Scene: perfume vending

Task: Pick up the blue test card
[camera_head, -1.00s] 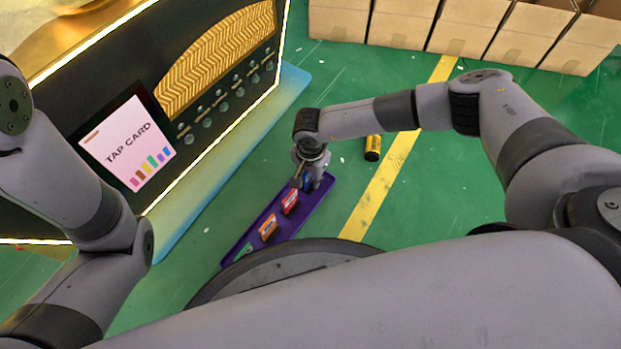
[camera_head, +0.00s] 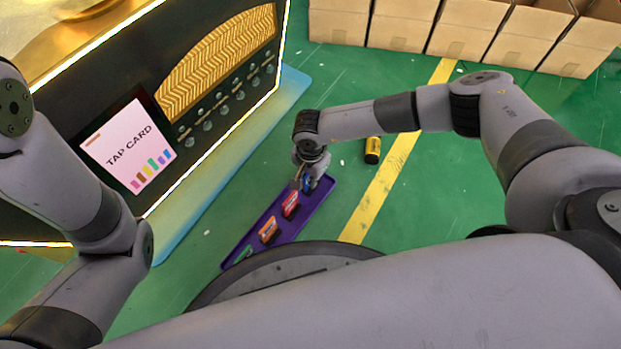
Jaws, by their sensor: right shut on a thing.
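The blue test card (camera_head: 306,183) shows only in part at the upper right end of a purple tray (camera_head: 322,196). My right gripper (camera_head: 304,182) points down over that end and is shut on the blue card; the fingers hide much of it. I cannot tell whether the card touches the tray. A red card (camera_head: 290,205), an orange card (camera_head: 268,230) and a green card (camera_head: 243,253) stand along the tray toward the lower left. My left arm is at the left edge, and its gripper is out of view.
The vending machine, with a "TAP CARD" screen (camera_head: 130,147) and a row of knobs, stands at the left. A yellow and black cylinder (camera_head: 372,150) is on the green floor. Cardboard boxes (camera_head: 470,28) line the back. Floor right of the yellow line is clear.

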